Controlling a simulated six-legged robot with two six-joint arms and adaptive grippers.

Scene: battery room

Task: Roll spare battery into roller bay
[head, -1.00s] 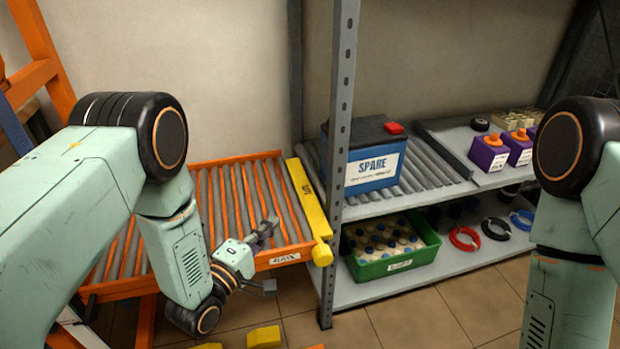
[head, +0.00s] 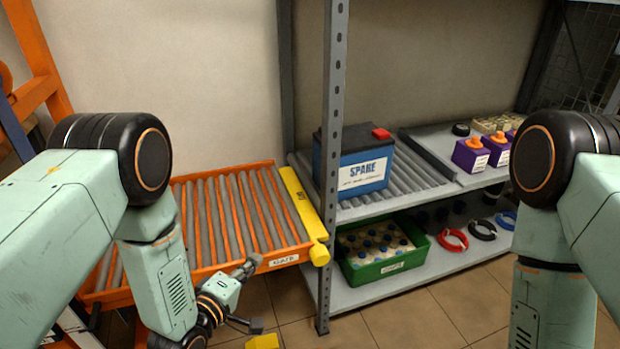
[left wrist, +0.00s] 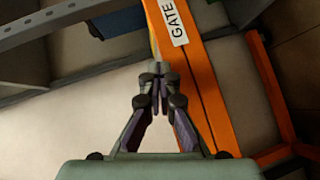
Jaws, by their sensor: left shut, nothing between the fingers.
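The spare battery (head: 362,172), blue with a black top, a red cap and a white SPARE label, stands upright on the grey roller shelf (head: 424,178). The orange-framed roller bay (head: 232,215) lies to its left, with orange and grey rollers. A yellow gate bar (head: 303,214) runs along the bay's right edge, beside the shelf post. My right gripper is out of view.
A perforated grey post (head: 332,150) stands between the bay and the battery's front. Purple boxes (head: 470,156) stand right on the upper shelf. Below are a green crate (head: 388,268) and red (head: 453,240), black and blue rings. Yellow pieces lie on the floor at the bottom.

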